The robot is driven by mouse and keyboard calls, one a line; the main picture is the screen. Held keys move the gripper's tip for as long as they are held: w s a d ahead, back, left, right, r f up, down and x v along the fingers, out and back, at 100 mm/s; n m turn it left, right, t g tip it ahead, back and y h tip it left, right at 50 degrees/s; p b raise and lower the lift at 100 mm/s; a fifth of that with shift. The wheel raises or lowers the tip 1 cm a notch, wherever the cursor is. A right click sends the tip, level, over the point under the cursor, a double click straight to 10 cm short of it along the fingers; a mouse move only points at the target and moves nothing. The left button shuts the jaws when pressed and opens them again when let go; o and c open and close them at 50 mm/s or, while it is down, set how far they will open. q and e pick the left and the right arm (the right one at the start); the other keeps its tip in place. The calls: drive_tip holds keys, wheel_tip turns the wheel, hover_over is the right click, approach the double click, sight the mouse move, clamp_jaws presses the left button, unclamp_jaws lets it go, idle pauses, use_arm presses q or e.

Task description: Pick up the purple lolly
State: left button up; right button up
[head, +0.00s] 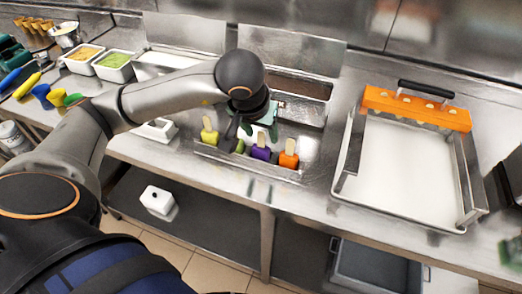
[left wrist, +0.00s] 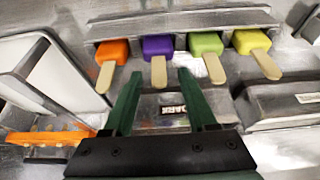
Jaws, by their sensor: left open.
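The purple lolly (head: 260,153) stands in a metal rack between the orange lolly (head: 289,160) and a green one, its pale stick pointing up. In the left wrist view the purple lolly (left wrist: 158,47) lies ahead of my left gripper (left wrist: 165,98), with its stick (left wrist: 159,72) between and beyond the two green fingers. The fingers are spread and hold nothing. In the head view the left gripper (head: 247,130) hangs over the rack, just behind and left of the purple lolly, partly hiding the green lolly (head: 239,147). My right gripper is not in view.
A yellow-green lolly (head: 209,136) stands at the rack's left end. The metal rack (head: 225,158) sits near the counter's front edge. A large tray with an orange bar (head: 416,108) stands to the right. Open freezer wells and raised lids are behind.

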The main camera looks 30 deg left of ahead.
sight(261, 148)
use_arm(q)
drive_tip(key=shift+x, duration=1.55)
drive_tip(key=shift+c, duration=0.2)
drive_tip(key=c, duration=0.8)
drive_tip(key=shift+c, duration=0.2)
drive_tip(key=shift+r, duration=0.1)
